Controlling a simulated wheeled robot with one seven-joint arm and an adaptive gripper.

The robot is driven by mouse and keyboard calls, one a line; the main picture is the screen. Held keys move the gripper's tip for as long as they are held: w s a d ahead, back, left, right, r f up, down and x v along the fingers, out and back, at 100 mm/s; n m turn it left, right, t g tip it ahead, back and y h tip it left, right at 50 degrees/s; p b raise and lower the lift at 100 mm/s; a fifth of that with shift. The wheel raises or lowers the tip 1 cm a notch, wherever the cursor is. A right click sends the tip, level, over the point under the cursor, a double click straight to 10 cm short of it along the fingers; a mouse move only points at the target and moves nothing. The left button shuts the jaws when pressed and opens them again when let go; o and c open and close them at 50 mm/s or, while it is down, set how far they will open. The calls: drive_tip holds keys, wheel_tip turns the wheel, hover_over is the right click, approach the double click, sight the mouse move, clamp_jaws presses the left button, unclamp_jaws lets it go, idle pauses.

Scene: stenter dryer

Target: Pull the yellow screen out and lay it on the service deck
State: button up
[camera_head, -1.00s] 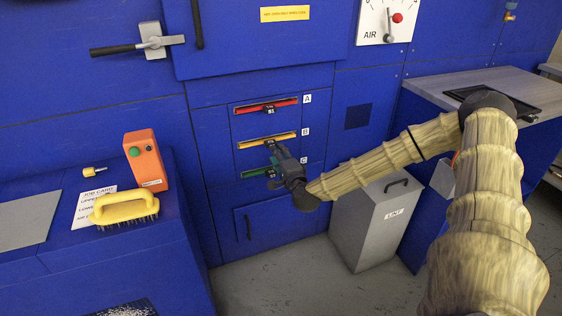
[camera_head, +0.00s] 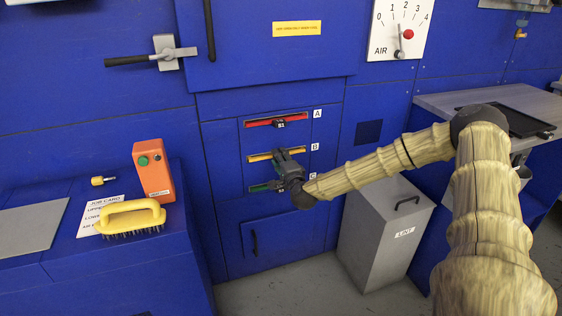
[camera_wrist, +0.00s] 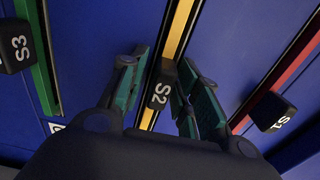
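The yellow screen (camera_head: 292,151) shows only as a narrow yellow front edge in slot B of the blue machine panel; the rest is hidden inside. Its dark block handle marked S2 (camera_wrist: 161,86) stands out between my fingers in the wrist view. My gripper (camera_wrist: 160,90) is open, with one finger on each side of this handle; the right finger looks very close to it. Contact cannot be told. In the head view my gripper (camera_head: 280,160) is in front of slot B and hides part of the yellow edge. No surface is labelled as the service deck.
Red screen S1 (camera_head: 261,123) is above, green screen S3 (camera_head: 259,187) below. A grey-topped counter (camera_head: 440,101) with a black tray is at right. A blue ledge (camera_head: 95,262) at left carries a brush (camera_head: 130,216) and orange control box (camera_head: 153,170). A grey lint bin (camera_head: 375,240) stands below my arm.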

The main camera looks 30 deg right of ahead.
drive_tip(key=shift+c, duration=0.4)
clamp_jaws()
drive_tip(key=shift+s, duration=0.1)
drive_tip(key=p+v, duration=0.6)
drive_tip(key=v, duration=2)
drive_tip(key=shift+s+a, duration=0.25)
drive_tip(key=shift+s, duration=0.1)
idle(4.0)
drive_tip(key=shift+r, duration=0.1)
